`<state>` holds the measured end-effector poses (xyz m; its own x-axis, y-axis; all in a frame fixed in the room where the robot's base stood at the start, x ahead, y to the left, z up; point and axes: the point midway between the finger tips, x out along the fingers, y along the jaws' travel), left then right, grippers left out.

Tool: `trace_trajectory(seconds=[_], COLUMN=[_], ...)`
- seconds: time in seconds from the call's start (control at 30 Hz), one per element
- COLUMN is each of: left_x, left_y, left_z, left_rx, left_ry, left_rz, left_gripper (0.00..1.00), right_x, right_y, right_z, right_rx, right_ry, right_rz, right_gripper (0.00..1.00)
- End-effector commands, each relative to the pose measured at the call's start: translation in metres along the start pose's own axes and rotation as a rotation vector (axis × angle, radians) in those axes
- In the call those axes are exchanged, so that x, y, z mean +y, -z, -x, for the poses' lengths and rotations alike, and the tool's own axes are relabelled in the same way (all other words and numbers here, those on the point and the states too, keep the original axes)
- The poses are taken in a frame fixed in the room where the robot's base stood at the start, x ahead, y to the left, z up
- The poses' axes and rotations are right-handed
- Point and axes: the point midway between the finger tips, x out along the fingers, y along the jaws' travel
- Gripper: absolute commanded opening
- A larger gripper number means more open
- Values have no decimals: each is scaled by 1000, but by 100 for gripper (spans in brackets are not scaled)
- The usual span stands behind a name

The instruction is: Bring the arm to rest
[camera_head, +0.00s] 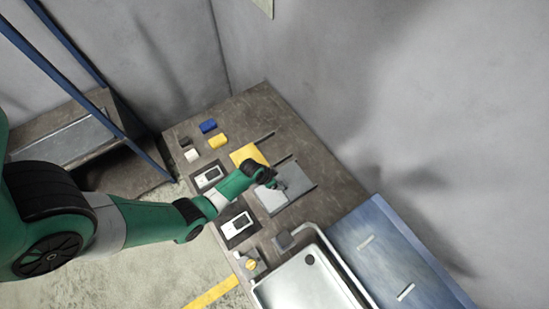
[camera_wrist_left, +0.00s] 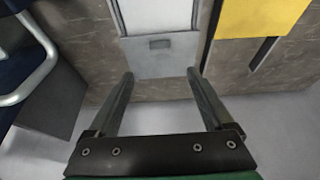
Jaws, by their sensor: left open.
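My left arm reaches in from the left in the head view, and its gripper (camera_head: 279,186) is over the grey plates on the brown bench. In the left wrist view the gripper (camera_wrist_left: 160,75) is open, its two fingers apart with nothing between them. A grey plate (camera_wrist_left: 160,58) with a small dark slot lies just beyond the fingertips. In the head view a light grey plate (camera_head: 270,200) lies below the gripper, partly hidden by it. My right gripper is not in view.
A yellow plate (camera_head: 245,154) lies beside the grey ones. Blue (camera_head: 208,126) and yellow (camera_head: 218,141) blocks sit at the bench's far end. A metal sink (camera_head: 310,280) and a blue panel (camera_head: 390,255) stand at the near end. A grey wall (camera_head: 400,100) runs behind the bench.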

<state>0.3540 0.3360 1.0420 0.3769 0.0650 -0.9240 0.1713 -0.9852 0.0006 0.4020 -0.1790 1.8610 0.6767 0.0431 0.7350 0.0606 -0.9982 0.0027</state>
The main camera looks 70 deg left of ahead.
Motion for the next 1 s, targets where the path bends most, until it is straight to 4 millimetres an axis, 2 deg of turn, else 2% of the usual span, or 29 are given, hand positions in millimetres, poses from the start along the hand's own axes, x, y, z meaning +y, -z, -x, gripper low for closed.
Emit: trace_trajectory(seconds=[0.33,0.37,0.43,0.47,0.57,0.6,0.67,0.7,0.77,0.8,0.87,0.9,0.97,1.0], left_x=[2,5,12,16,30,38,50,58,71,81,95,104,119,129], left_y=[0,3,21,34,94,124,170,200,242,267,303,324,353,369], left_z=[0,0,3,5,24,38,62,82,114,137,175,203,246,277], left_rx=[0,2,27,44,148,205,300,366,466,534,638,708,815,886], left_ry=[-2,-5,-10,-12,-14,-13,-11,-9,-7,-7,-9,-10,-16,-22], left_rz=[-5,-13,-41,-56,-112,-137,-172,-193,-220,-235,-254,-263,-272,-277], left_gripper=[85,85,85,85,85,85,85,85,85,85,85,85,85,85], right_x=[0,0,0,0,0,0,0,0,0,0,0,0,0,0], right_y=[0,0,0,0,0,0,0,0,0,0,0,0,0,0], right_z=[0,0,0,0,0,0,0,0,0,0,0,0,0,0], right_rx=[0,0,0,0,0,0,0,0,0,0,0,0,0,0], right_ry=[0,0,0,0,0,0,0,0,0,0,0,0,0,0], right_rz=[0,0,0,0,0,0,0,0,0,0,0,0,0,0], right_gripper=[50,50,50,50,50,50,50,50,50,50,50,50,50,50])
